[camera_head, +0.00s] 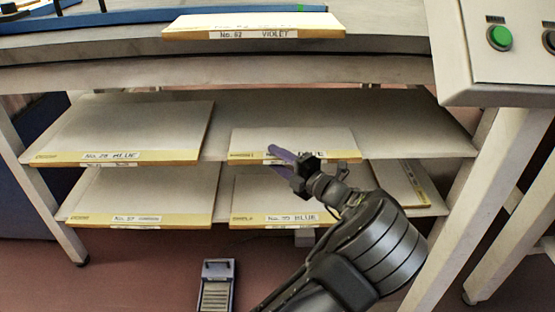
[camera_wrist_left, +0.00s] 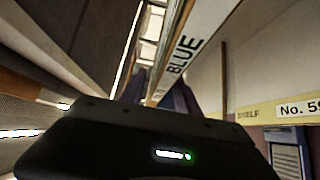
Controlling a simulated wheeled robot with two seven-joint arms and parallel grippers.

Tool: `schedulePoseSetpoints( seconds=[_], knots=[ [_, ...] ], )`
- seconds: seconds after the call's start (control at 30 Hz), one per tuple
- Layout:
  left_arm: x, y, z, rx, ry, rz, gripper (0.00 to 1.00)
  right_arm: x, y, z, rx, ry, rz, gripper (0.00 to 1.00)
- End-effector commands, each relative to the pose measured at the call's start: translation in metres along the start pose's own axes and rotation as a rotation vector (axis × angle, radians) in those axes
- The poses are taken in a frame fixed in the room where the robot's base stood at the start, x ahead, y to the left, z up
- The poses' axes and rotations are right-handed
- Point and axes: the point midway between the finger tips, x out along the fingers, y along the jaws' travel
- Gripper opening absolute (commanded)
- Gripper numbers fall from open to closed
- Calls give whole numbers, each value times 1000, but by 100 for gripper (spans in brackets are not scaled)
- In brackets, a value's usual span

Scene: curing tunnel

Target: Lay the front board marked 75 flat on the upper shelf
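The label also shows close up in the left wrist view (camera_wrist_left: 183,58). My left gripper (camera_head: 283,157) is at this board's front edge. Its purple fingers (camera_wrist_left: 180,97) lie along the edge; whether they are closed on it I cannot tell. I can read no 75 on any label. My right gripper is out of view.
Another BLUE board (camera_head: 130,128) lies at the upper shelf's left. A control box (camera_head: 505,75) with a green button stands at the right.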

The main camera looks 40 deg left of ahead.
Motion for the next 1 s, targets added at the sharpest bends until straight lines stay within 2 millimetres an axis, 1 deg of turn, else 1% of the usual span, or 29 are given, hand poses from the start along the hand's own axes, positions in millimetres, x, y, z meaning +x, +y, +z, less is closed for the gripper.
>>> schedulePoseSetpoints(
  seconds=[0.17,0.27,0.37,0.7,0.83,0.9,1.0],
  knots=[
    [0,5,0,0,-1,0,38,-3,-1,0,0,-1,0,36],
    [-8,5,0,0,-1,-1,38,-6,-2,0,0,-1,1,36],
    [-22,6,0,1,-2,-1,38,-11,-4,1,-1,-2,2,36],
    [-92,6,1,0,-3,-1,38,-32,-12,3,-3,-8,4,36],
    [-110,5,1,0,-2,0,38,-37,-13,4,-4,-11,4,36],
    [-116,4,0,0,-1,0,38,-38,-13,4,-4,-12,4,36],
    [-120,3,0,0,0,0,38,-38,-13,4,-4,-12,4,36]
  ],
)
